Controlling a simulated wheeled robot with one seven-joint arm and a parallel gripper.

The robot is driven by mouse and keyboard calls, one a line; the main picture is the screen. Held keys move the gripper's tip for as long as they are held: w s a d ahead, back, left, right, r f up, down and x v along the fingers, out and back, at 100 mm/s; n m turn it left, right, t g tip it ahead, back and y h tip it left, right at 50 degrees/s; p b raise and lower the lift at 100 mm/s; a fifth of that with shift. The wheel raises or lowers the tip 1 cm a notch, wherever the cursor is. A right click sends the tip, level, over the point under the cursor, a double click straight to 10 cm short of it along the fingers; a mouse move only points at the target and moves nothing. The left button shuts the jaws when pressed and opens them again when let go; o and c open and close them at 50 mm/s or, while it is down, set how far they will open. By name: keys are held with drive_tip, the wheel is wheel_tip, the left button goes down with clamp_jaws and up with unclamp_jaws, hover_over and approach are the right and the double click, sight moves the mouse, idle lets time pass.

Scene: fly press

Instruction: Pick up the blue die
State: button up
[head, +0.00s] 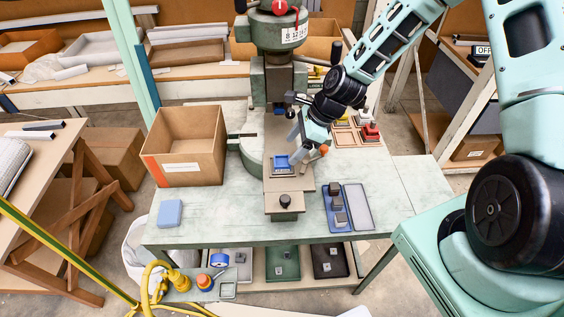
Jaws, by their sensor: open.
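A small blue piece with a paler middle, which looks like the blue die (281,162), sits on the bed of the green fly press (276,36), below its ram. My gripper (300,150) comes down from the upper right, just right of and above the blue piece. Its jaws are open. It partly hides the bed behind the piece, and I cannot tell whether a finger touches it. A red die (370,132) stands in a tan tray to the right.
An open cardboard box (187,145) stands left of the press. A blue block (170,213) lies at the table's (225,217) front left. A blue tray (328,208) with dark blocks lies front right.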

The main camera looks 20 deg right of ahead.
sight(280, 163)
drive_tip(key=shift+p+x, duration=1.4)
drive_tip(key=shift+x, duration=0.9)
drive_tip(key=shift+s+a+f, duration=0.1)
drive_tip(key=shift+a+f, duration=0.15)
drive_tip(key=shift+f, duration=0.15)
drive_tip(key=c, duration=1.3)
drive_tip(key=shift+c, duration=0.3)
drive_tip(key=shift+r, duration=0.15)
